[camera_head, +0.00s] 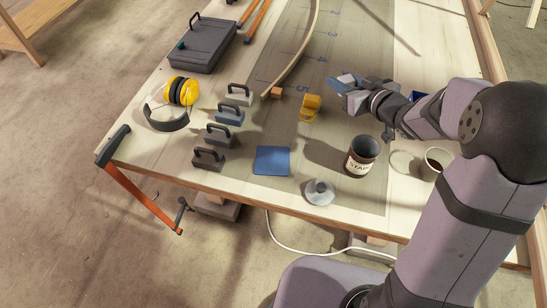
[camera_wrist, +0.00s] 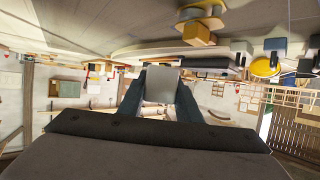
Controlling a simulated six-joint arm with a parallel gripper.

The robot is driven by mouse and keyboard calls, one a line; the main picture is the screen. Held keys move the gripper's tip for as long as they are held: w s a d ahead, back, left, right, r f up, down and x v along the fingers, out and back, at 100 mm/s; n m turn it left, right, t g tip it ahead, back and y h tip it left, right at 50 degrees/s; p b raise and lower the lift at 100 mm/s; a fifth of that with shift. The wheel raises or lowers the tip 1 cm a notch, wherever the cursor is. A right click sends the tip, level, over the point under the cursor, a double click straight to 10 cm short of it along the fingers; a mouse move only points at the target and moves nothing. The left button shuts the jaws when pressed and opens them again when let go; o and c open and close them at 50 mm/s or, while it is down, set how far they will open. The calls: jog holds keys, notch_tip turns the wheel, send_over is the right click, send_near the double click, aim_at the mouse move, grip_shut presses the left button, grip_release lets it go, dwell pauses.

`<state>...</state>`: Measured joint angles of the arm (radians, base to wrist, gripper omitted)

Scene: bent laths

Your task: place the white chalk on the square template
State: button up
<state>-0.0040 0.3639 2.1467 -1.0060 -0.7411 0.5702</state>
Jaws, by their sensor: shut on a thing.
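My gripper (camera_head: 342,84) is raised over the right half of the bench, beyond the stain can. In the wrist view its two dark fingers (camera_wrist: 160,88) are shut on a pale grey-white block, which looks like the white chalk (camera_wrist: 161,84). In the head view the held block is hard to tell from the fingers. The square template looks to be the flat blue square (camera_head: 272,160) near the bench's front edge, left of and nearer than my gripper. Its top is bare.
A stain can (camera_head: 361,157) and a grey knobbed piece (camera_head: 319,193) stand right of the blue square. Several handled weights (camera_head: 221,136) stand left of it. A yellow object (camera_head: 310,107), a small orange block (camera_head: 277,92) and a bent lath (camera_head: 300,57) lie beyond. A cup (camera_head: 436,163) stands near my arm.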

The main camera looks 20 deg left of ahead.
jog(key=s+a+n+g+y, duration=0.4)
jog(key=s+a+n+g, duration=0.1)
jog(key=s+a, duration=0.45)
jog(key=n+g+y, duration=0.1)
jog(key=n+g, duration=0.4)
jog(key=g, duration=0.1)
send_over(265, 168)
jog(key=f, duration=0.1)
jog(key=shift+f+b, duration=0.65)
jog(key=shift+f, duration=4.4)
jog(key=shift+f, duration=0.2)
jog(key=o, duration=1.1)
jog(key=shift+r, duration=0.1)
